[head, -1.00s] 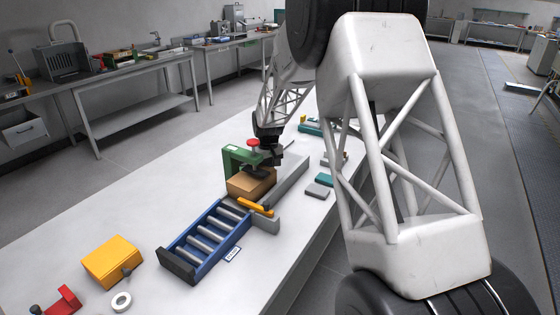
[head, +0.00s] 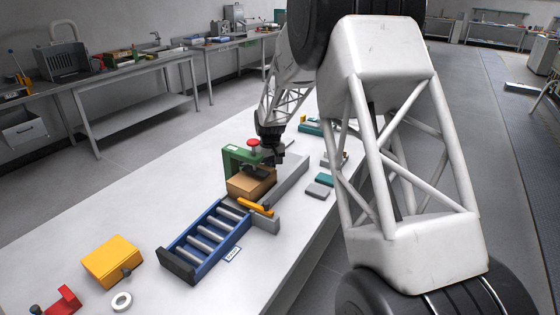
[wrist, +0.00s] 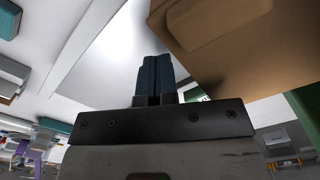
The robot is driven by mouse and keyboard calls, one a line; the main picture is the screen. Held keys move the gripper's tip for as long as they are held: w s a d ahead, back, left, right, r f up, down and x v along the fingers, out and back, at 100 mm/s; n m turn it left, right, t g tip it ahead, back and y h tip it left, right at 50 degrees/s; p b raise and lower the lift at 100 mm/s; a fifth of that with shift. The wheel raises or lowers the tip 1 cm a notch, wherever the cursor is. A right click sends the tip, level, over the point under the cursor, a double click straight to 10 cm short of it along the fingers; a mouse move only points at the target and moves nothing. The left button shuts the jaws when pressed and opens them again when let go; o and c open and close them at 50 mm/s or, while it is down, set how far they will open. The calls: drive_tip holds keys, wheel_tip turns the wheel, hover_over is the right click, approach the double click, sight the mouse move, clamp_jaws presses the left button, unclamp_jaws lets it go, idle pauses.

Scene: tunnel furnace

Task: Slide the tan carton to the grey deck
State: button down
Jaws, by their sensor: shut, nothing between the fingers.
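The tan carton (head: 249,184) sits in the green frame (head: 229,160) with a red knob, at the far end of the blue roller tray (head: 208,243). It also shows close up in the wrist view (wrist: 235,45). My gripper (head: 277,157) is at the carton's far side, fingers shut and empty. In the wrist view the dark fingertips (wrist: 156,60) are beside the carton; I cannot tell whether they touch it. A long grey block (head: 292,176) runs along the carton's right side; I cannot tell whether it is the grey deck.
A yellow-orange bar (head: 255,208) lies across the roller tray's far right corner. A yellow box (head: 112,261), a red part (head: 63,300) and a white ring (head: 121,301) are at the near left. Teal and grey blocks (head: 318,191) lie near the right table edge.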

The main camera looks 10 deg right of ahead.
drive_tip(key=shift+r, duration=0.2)
wheel_tip(320, 180, up, 10)
drive_tip(key=shift+f, duration=0.15)
idle(0.9)
idle(1.0)
